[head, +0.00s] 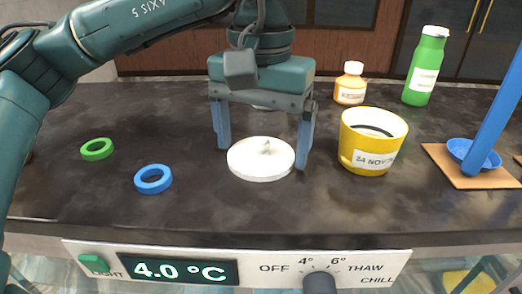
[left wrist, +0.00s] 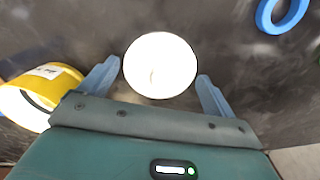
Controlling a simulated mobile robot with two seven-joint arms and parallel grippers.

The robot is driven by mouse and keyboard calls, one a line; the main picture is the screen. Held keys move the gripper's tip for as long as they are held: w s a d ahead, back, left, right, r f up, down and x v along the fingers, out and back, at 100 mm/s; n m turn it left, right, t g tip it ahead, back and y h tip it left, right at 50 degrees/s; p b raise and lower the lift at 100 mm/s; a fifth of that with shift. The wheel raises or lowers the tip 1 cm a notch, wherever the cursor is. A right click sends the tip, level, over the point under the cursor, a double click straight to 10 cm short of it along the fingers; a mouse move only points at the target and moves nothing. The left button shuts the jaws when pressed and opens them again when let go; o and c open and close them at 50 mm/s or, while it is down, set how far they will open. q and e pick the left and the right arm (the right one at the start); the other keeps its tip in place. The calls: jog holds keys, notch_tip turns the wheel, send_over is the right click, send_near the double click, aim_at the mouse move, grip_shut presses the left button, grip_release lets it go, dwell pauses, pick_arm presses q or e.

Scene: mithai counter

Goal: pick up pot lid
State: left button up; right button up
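The pot lid, a white round disc with a small knob (head: 252,168), lies on the dark counter in the head view. It also shows as a bright white disc in the left wrist view (left wrist: 160,52). My left gripper (head: 263,157) is open above the counter, pointing down, with one blue finger on each side of the lid. In the left wrist view the fingers (left wrist: 158,72) are apart on both sides of the lid's near part, with gaps visible. I cannot tell their exact height over the counter. My right gripper is not in view.
A yellow pot (head: 362,135) with a date label stands close right of the gripper. A blue bowl (head: 459,146) is at right. Green (head: 97,150) and blue (head: 153,180) rings lie left.

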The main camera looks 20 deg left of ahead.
pick_arm(q)
jog(key=c, duration=0.6)
jog(key=shift+c, duration=0.4)
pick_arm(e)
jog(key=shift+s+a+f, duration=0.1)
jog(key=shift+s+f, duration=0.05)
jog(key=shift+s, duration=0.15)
